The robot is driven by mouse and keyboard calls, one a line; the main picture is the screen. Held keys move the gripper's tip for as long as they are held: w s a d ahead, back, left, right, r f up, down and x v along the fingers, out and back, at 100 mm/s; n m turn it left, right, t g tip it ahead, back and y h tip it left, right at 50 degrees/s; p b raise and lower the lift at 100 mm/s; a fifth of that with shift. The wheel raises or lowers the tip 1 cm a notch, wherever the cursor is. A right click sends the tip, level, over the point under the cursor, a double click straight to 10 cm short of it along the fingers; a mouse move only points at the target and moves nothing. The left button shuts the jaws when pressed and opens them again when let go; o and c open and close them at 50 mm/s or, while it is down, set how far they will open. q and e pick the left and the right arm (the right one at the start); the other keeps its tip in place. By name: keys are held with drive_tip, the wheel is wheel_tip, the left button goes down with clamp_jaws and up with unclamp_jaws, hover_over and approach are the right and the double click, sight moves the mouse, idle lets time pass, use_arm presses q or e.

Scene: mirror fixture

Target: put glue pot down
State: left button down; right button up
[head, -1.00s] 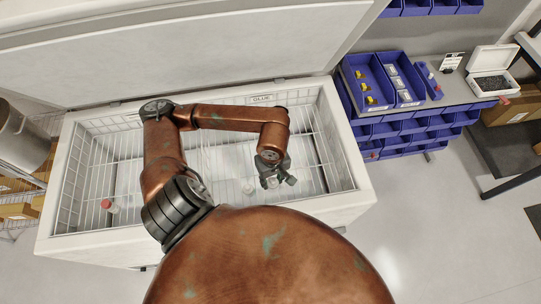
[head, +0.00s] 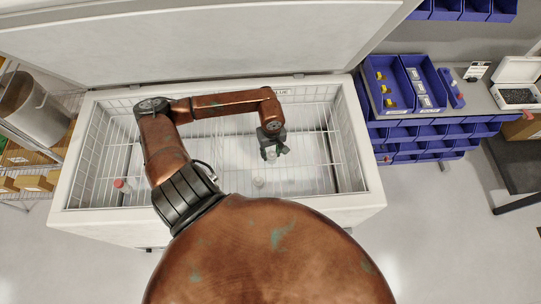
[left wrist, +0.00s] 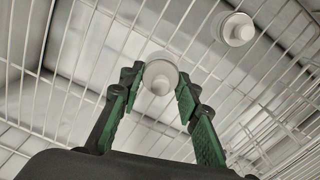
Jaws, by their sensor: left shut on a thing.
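My left gripper (head: 271,150) is over the inside of the open white chest (head: 70,205), toward the back, right of its middle. Its green fingers (left wrist: 159,90) are shut on a white glue pot (left wrist: 160,76), seen from above with its round cap. The held pot (head: 271,156) is small in the head view. Whether it touches the chest's wire floor (left wrist: 70,70) cannot be told. A second white pot (left wrist: 237,30) stands apart from the held one; it also shows in the head view (head: 258,182). My right gripper is not in view.
A red-capped bottle (head: 122,186) stands at the chest's left end. Wire dividers cross the inside. The raised lid (head: 200,45) is behind. Blue bins (head: 420,140) are at right.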

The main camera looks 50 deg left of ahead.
sight(271, 157)
use_arm(q)
drive_tip(key=shift+w+a+f, duration=0.1)
drive_tip(key=shift+a+f, duration=0.05)
drive_tip(key=shift+f, duration=0.75)
drive_tip(key=shift+a+f, duration=0.1)
drive_tip(key=shift+f, duration=0.8)
drive_tip(key=shift+f, duration=0.1)
drive_tip(key=c, duration=1.4)
unclamp_jaws()
drive_tip(key=shift+c, duration=0.2)
wheel_tip(271, 157, up, 12)
drive_tip(key=shift+r, duration=0.1)
